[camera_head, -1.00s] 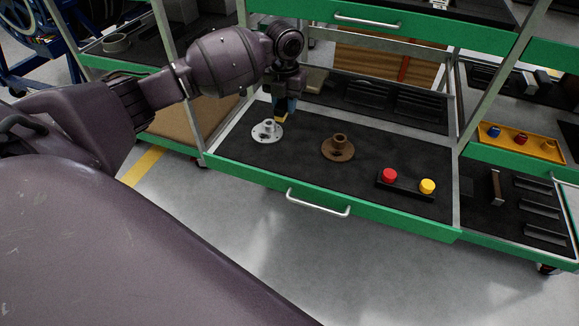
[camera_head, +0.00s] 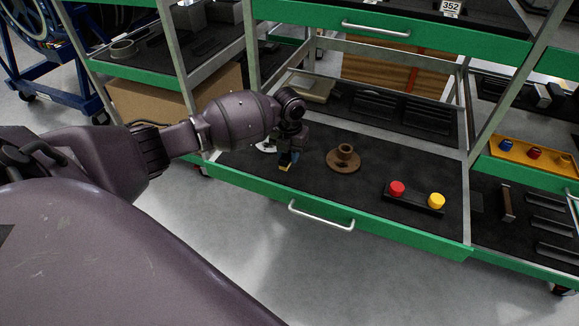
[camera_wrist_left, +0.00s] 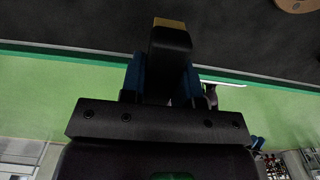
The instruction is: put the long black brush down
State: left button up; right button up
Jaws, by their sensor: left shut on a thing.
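The long black brush (camera_wrist_left: 170,42) is held between the blue fingers of my left gripper (camera_wrist_left: 165,80) in the left wrist view. Its yellow-tan end points away from the gripper. In the head view, my left gripper (camera_head: 289,155) is over the left part of the black drawer mat (camera_head: 375,178), and the brush's yellowish tip (camera_head: 284,167) points down at the mat. I cannot tell whether the tip touches the mat. Most of the brush is hidden by the gripper. My right gripper is not in view.
A silver flanged part (camera_head: 264,147) is partly hidden behind my left wrist. A brown flanged part (camera_head: 344,159) stands to the right. A black box with a red button (camera_head: 397,188) and a yellow button (camera_head: 436,201) is farther right. The mat's front strip is clear.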

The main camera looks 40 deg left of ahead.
aim_at(289, 173)
pick_arm(q)
notch_tip(289, 173, down, 5)
jog(key=shift+f+b, duration=0.1)
jog(key=shift+b, duration=0.4)
jog(key=shift+f, duration=0.25)
jog(key=shift+r, duration=0.15)
jog(key=o, duration=0.9)
jog(key=shift+f, duration=0.2)
jog(key=shift+c, duration=0.2)
